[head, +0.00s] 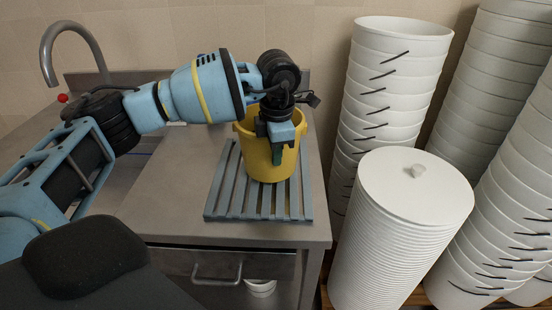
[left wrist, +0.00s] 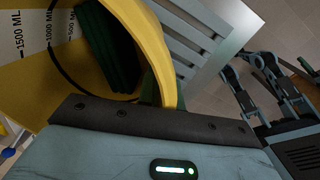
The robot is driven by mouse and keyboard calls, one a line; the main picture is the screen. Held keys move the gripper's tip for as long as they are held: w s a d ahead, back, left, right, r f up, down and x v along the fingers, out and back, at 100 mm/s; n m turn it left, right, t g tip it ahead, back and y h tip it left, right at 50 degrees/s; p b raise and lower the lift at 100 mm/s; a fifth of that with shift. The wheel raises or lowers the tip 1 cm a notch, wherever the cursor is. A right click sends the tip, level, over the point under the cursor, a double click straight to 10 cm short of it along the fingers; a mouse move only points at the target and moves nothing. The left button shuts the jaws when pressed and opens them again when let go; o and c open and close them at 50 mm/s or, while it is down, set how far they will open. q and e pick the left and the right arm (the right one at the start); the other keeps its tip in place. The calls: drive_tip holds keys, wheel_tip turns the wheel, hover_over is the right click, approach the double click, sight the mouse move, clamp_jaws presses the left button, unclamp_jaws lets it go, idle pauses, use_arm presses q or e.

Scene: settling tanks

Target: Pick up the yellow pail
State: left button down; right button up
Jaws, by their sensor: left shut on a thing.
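The yellow pail (head: 252,160) stands upright on a grey slatted rack (head: 222,190) on the worktop. I cannot tell whether there is a small gap under it. My left gripper (head: 277,150) reaches down over the pail's near right rim and is shut on its wall. One green finger shows outside the wall in the head view. In the left wrist view, the pail's yellow wall (left wrist: 158,45) passes between the green-padded fingers, one inside the pail. Volume marks line the inside wall. My right gripper is not clearly seen.
Tall stacks of white buckets (head: 395,80) stand close right of the worktop, with a white lidded stack (head: 400,230) in front. A curved tap (head: 72,40) is at the back left. A drawer (head: 215,268) sits under the worktop (head: 165,195). The wall is close behind.

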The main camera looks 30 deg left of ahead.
use_arm(q)
drive_tip(key=shift+r, duration=0.6)
drive_tip(key=s+d+r, duration=0.1)
drive_tip(key=s, duration=1.5)
drive_tip(key=shift+r, duration=0.2)
drive_tip(key=shift+d, duration=0.2)
